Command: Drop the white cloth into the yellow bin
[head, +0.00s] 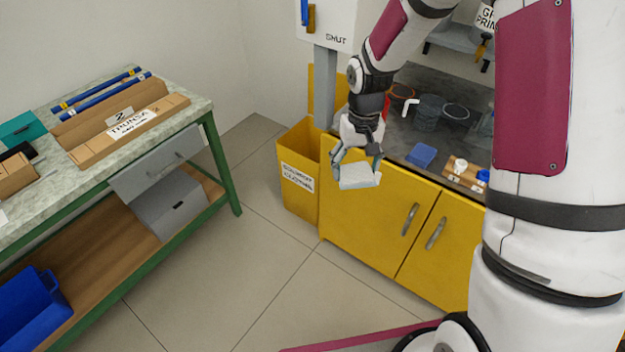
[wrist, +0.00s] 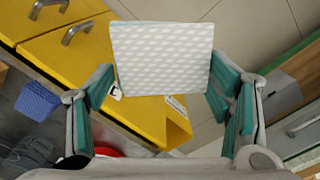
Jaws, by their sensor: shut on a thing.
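The white cloth (head: 359,177) is a flat, square pad with a patterned face. My gripper (head: 357,163) is shut on it and holds it in the air in front of the yellow cabinet's top left corner. In the wrist view the cloth (wrist: 161,58) sits between the teal finger pads. The yellow bin (head: 296,186), with a white label, stands on the floor against the cabinet's left side, to the left of the cloth. In the wrist view part of the bin (wrist: 180,128) shows below the cloth. The inside of the bin is mostly hidden.
A green-framed workbench (head: 222,170) stands at left. Floor between them is clear.

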